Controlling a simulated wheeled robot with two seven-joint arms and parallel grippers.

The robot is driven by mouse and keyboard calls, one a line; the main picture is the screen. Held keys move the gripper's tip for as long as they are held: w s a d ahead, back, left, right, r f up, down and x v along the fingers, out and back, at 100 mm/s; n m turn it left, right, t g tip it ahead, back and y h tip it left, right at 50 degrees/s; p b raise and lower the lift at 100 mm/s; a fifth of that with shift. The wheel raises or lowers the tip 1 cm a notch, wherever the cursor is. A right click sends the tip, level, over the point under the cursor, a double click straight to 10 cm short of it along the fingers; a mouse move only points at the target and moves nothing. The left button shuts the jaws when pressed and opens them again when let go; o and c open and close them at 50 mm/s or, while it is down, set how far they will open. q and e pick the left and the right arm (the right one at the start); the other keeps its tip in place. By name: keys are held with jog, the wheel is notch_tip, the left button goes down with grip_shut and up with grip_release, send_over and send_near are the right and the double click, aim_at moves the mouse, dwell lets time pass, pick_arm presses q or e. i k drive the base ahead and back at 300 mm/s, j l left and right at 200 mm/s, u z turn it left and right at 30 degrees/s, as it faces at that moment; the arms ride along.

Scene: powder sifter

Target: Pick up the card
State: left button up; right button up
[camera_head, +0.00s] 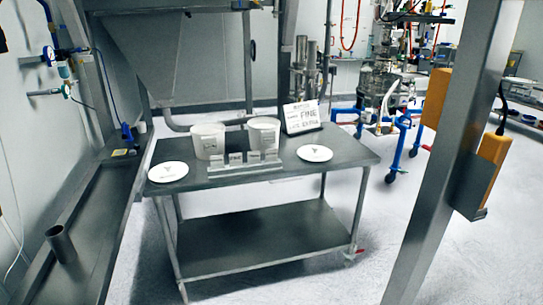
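A white sign card (302,116) with printed text, including the word "FINE", stands tilted back at the far right of the metal table (325,145). Several small cards (236,158) stand upright in a clear or grey holder (230,169) at the table's front middle. Their print is too small to read. I cannot tell which of these is the task's card. Neither of my grippers shows in this view.
Two white tubs (208,141) (263,133) stand behind the holder. White round plates or lids lie at the table's left (168,172) and right (315,153). A grey post (445,160) rises at right. The floor (310,285) in front is clear.

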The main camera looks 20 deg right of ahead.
aim_at(235, 160)
jog(key=i+z, duration=0.25)
jog(key=i+j+z, duration=0.25)
jog(key=i, duration=0.15)
jog(key=i+j+z, duration=0.15)
jog(key=z, duration=0.2)
jog(key=i+j+z, duration=0.1)
jog(key=z, duration=0.25)
jog(key=i+j+z, duration=0.1)
jog(key=j+z, duration=0.25)
